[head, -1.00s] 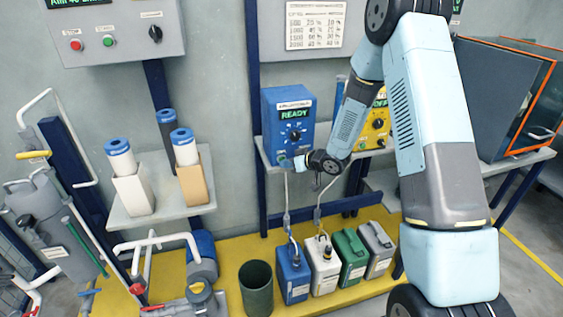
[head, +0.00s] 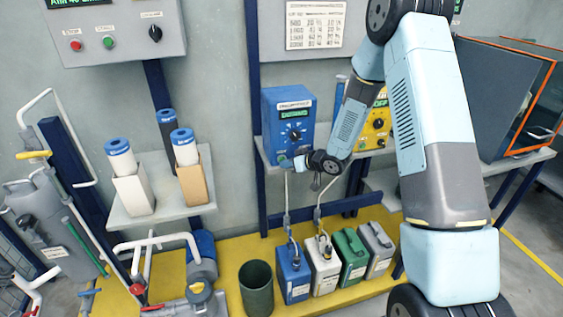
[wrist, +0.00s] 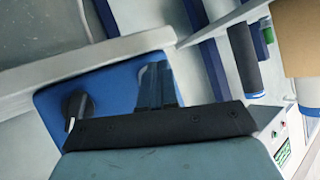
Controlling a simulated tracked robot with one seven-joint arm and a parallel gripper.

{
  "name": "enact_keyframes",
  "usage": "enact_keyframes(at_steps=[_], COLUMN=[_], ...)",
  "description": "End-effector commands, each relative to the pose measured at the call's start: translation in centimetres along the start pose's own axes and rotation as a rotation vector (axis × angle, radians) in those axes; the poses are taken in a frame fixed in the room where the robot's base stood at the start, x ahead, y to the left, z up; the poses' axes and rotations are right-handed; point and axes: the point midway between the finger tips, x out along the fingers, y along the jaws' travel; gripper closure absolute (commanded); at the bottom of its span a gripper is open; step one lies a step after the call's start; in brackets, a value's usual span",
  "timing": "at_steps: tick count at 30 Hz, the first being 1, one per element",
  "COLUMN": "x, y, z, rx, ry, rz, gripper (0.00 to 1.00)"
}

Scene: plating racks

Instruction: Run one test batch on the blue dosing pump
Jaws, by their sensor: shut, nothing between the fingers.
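The blue dosing pump (head: 288,105) stands on a shelf against the wall in the head view. It has a lit green display at its upper front and a dial (head: 295,134) below it. My gripper (head: 298,163) is at the lower front of the pump, shut and empty. Whether its tips touch the pump cannot be told. In the wrist view, my shut fingers (wrist: 158,85) lie in front of the blue pump face (wrist: 115,88), with a black knob (wrist: 76,106) to their left. My gripper hides part of the pump's lower front.
A yellow pump (head: 377,122) stands to the right, partly behind my arm. Blue, white, green and grey canisters stand below on the yellow platform, beside a dark green bin (head: 257,288). A control panel (head: 118,30) hangs at upper left. A chart (head: 314,25) is above.

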Motion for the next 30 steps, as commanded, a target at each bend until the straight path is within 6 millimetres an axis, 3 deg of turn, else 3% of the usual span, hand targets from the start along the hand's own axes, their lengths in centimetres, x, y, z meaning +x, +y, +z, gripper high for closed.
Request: enact_keyframes(at_steps=[19, 30], x=[-1.1, -3.1], y=[-0.7, -2.1], z=[0.8, 2.2], rx=[0.001, 0.002], ry=[-0.001, -0.001], rz=[0.0, 0.001], gripper=[1.0, 1.0])
